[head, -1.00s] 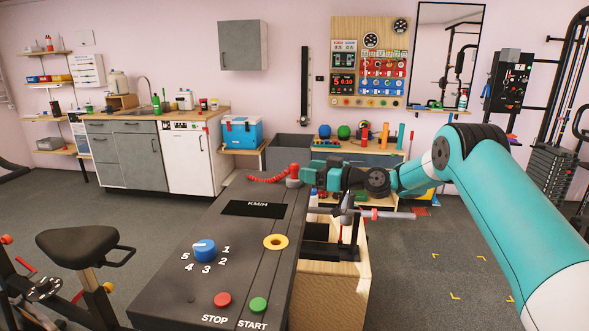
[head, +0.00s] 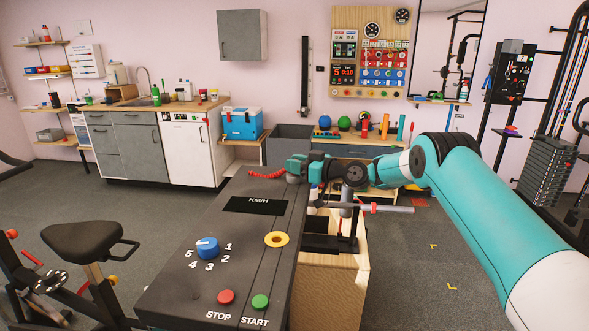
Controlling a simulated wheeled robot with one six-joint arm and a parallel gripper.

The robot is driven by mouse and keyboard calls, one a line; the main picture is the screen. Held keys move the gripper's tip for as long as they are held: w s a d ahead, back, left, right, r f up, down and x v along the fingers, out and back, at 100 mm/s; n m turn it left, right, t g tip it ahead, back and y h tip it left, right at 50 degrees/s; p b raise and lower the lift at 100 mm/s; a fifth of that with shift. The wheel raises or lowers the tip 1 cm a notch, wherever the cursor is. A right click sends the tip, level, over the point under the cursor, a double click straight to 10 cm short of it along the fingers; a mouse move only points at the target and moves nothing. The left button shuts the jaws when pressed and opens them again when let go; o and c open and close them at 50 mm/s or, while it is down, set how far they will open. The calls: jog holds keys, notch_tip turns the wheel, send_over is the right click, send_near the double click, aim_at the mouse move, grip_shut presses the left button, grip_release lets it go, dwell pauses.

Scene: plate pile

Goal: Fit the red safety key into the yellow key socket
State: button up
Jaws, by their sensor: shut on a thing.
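The yellow key socket (head: 276,239) is a flat yellow ring with a dark hole on the right side of the dark console (head: 237,225). My gripper (head: 294,167) is at the console's far end, well beyond the socket, shut around the red safety key. The jaws hide nearly all of the key, and a small grey stand shows just below them. The key's red coiled cord (head: 267,174) runs left from there along the console's far edge.
A blue dial (head: 207,247), a red STOP button (head: 226,297) and a green START button (head: 260,302) sit on the near console. A wooden box (head: 345,285) with a grey-and-red handled tool (head: 372,207) stands to the right. The console between key and socket is clear.

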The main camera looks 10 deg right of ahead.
notch_tip(320, 180, up, 20)
jog(key=b, duration=0.3)
dwell(0.4)
dwell(0.9)
